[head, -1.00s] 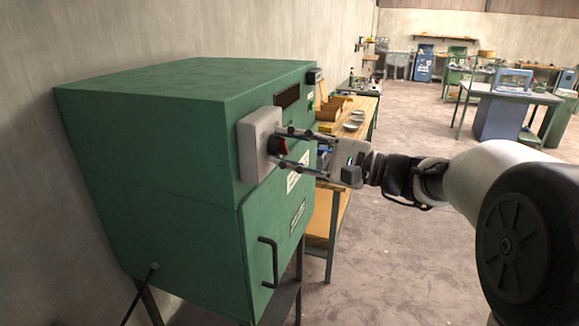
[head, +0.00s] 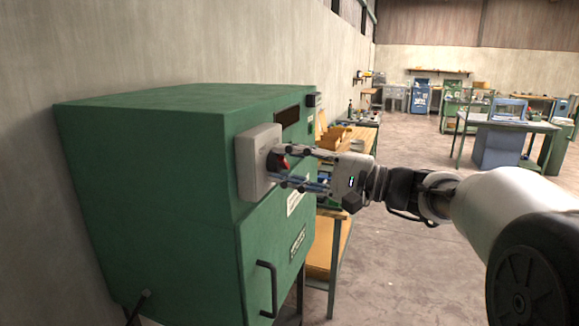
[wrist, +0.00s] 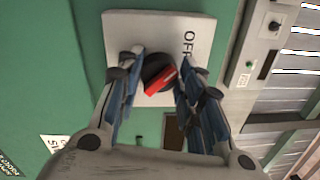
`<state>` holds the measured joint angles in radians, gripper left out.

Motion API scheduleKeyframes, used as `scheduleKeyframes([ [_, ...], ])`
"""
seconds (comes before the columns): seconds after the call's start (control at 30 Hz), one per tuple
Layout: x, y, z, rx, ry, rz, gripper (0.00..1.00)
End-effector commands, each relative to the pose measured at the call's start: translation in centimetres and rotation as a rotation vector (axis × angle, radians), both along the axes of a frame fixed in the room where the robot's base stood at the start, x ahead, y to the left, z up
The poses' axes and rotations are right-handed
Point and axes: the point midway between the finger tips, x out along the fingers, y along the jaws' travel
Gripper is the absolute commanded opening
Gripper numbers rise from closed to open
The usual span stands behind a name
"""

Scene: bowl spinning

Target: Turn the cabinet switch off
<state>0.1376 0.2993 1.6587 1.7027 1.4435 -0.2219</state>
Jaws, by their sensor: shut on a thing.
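The cabinet switch is a black rotary knob with a red pointer bar (wrist: 160,82), on a light grey square plate (wrist: 120,32) with "OFF" lettering in the wrist view. The red bar lies diagonally in that view. In the head view the knob (head: 276,161) sits on the grey plate (head: 252,160) on the front of the green cabinet (head: 165,180). My gripper (wrist: 160,70) is shut on the knob, one finger on each side. In the head view my gripper (head: 280,168) reaches it from the right. The fingers partly cover the knob and plate.
A bar handle (head: 267,288) projects from the cabinet front below the switch. A wooden workbench (head: 350,142) with trays stands behind the cabinet. A table (head: 505,122) and shelving stand farther back. The floor on the right is mostly open.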

Motion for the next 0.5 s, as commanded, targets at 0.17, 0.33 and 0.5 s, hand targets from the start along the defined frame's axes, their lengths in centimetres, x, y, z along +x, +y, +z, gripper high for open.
scheduleKeyframes([
  [0.17,-0.02,0.01,-0.07,-0.001,0.0,0.001,0.38],
  [0.33,-0.01,0.0,-0.04,-0.001,0.001,0.0,0.5],
  [0.5,0.0,0.01,-0.02,0.0,0.001,0.0,0.55],
])
